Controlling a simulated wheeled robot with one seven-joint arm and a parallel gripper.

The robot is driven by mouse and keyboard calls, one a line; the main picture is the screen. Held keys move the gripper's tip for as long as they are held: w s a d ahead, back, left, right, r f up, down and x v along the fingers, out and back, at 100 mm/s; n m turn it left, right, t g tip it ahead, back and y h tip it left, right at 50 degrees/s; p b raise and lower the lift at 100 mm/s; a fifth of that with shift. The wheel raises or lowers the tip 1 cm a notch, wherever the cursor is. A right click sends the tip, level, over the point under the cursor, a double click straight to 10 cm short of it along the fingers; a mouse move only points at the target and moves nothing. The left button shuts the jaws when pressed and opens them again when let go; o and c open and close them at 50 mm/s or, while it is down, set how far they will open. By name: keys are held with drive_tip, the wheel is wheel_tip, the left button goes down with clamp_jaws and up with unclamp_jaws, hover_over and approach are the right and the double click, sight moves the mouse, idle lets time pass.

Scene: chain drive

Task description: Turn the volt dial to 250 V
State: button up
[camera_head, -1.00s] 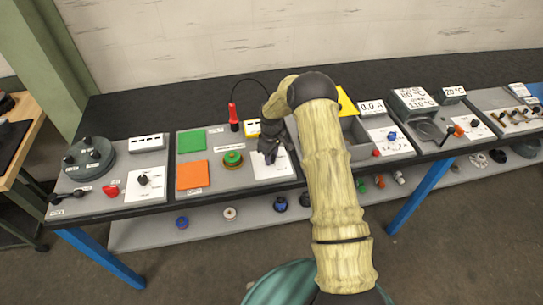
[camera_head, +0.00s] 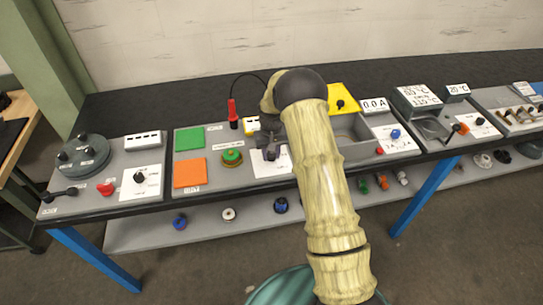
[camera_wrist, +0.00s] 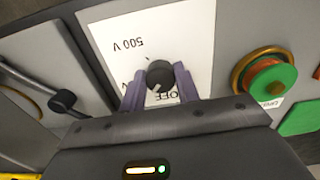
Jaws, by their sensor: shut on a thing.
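The volt dial (camera_wrist: 158,72) is a round dark knob on a white label plate (camera_wrist: 185,35) in the wrist view. My gripper (camera_wrist: 160,82) has its two purple fingers on either side of the knob, shut on it. The plate reads upside down there: "500 V" is clear, "OFF" is partly covered by the gripper, and another marking at the left finger is mostly hidden. A pale mark on the knob faces the OFF side. In the head view my gripper (camera_head: 271,152) is over the white plate (camera_head: 262,168) and covers the dial.
A red-handled probe (camera_head: 233,115) with a cable stands behind. A grey open bin (camera_head: 352,153) lies right, partly behind my arm.

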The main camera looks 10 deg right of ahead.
sight(271, 154)
drive_tip(key=m+b, duration=0.1)
drive_tip(key=m, duration=0.4)
drive_tip(key=shift+w, duration=0.1)
drive_tip(key=shift+r, duration=0.1)
idle(0.5)
drive_tip(key=o, duration=1)
drive_tip(key=shift+c, duration=0.2)
wheel_tip(271, 154, up, 17)
drive_tip(key=b, duration=0.2)
drive_tip(key=shift+r, duration=0.15)
